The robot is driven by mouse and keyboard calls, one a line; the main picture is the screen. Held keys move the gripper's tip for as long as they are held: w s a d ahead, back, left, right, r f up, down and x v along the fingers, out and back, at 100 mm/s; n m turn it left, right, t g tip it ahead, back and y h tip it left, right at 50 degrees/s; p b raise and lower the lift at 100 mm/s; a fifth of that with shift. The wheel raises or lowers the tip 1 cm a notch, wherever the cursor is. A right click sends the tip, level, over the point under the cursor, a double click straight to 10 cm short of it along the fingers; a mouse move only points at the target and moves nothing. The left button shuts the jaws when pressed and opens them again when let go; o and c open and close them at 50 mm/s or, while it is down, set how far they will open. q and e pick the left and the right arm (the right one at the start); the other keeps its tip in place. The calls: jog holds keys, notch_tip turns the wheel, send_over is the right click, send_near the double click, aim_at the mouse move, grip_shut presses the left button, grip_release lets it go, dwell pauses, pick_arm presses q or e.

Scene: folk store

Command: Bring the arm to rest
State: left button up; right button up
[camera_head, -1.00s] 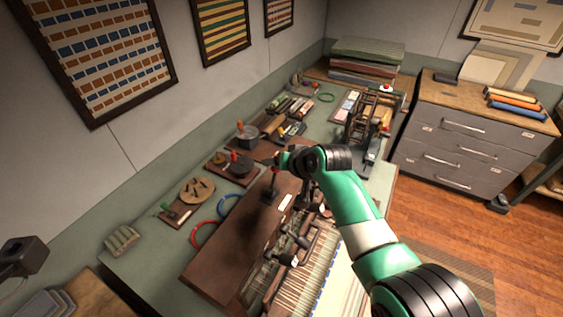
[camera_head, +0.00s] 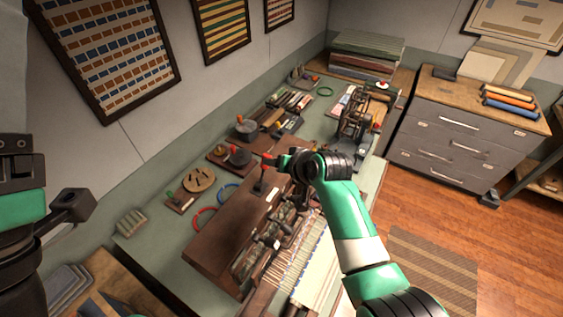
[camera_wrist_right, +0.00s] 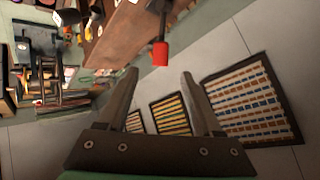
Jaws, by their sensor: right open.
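My right arm (camera_head: 356,235) comes in from the lower right of the head view and reaches over the workbench. Its wrist hides most of the gripper there. In the wrist view my right gripper (camera_wrist_right: 160,76) is open, with nothing between its fingers. A dark post with a red end (camera_wrist_right: 160,54) shows just beyond the fingertips; I cannot tell whether it is touched. Part of my left arm (camera_head: 20,208) shows at the left edge of the head view; its gripper fingers are out of frame.
The green workbench (camera_head: 150,255) holds a long dark wooden board (camera_head: 215,245), a loom-like frame (camera_head: 355,130) and several small tools. A grey drawer cabinet (camera_head: 470,140) stands at right. Wood floor (camera_head: 500,250) with a striped mat (camera_head: 430,275) is clear.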

dwell(0.4)
jog(key=w+d+r+t, duration=0.2)
jog(key=w+d+r, duration=0.1)
jog(key=d, duration=0.3)
jog(key=s+d+r+t+h, duration=0.1)
jog(key=d+r+t, duration=0.2)
jog(key=r, duration=0.5)
jog(key=s+d+r+t, duration=0.1)
jog(key=d+r+t, duration=0.2)
jog(key=r, duration=0.5)
jog(key=s+d+r+t, duration=0.2)
jog(key=s+r+t, duration=0.1)
jog(key=s+r, duration=0.5)
jog(key=s+d+r+t+h, duration=0.1)
jog(key=s+d+r+t, duration=0.2)
jog(key=s+r, duration=0.4)
jog(key=s+d+r+t+h, duration=0.1)
jog(key=s+d+r+t, duration=0.1)
jog(key=s+r+t, duration=0.3)
jog(key=s+r, duration=0.3)
jog(key=s, duration=0.4)
jog(key=shift+s+d+r, duration=0.25)
jog(key=shift+s+r, duration=0.05)
jog(key=shift+r, duration=0.05)
